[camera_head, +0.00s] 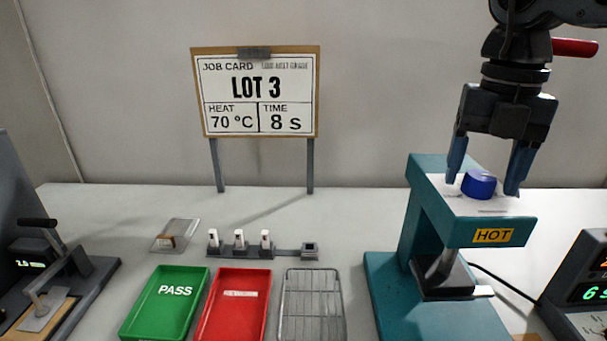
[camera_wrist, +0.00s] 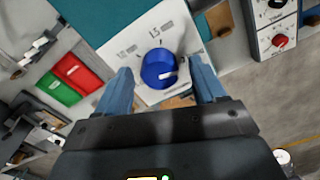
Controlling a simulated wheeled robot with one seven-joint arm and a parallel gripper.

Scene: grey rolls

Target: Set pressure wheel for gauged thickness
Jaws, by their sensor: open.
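The blue pressure wheel (camera_head: 479,184) sits on a white dial plate (camera_head: 446,190) on top of the teal press (camera_head: 395,285). In the wrist view the wheel (camera_wrist: 158,69) has a white pointer mark on its right side, and the plate (camera_wrist: 130,61) carries printed numbers, one reading 1.5. My gripper (camera_head: 483,186) points down over the wheel, its blue fingers apart on either side of it. In the wrist view a gap shows between each finger and the wheel. The thickness gauge (camera_head: 45,262) stands at the far left; its small green reading is hard to make out.
A job card (camera_head: 260,92) reads LOT 3, 70 °C, 8 s. A green PASS tray (camera_head: 165,300), a red tray (camera_head: 234,303) and a wire rack (camera_head: 312,303) lie left of the press. A control box (camera_head: 585,290) with lit digits stands at right. A HOT label (camera_head: 493,236) marks the press head.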

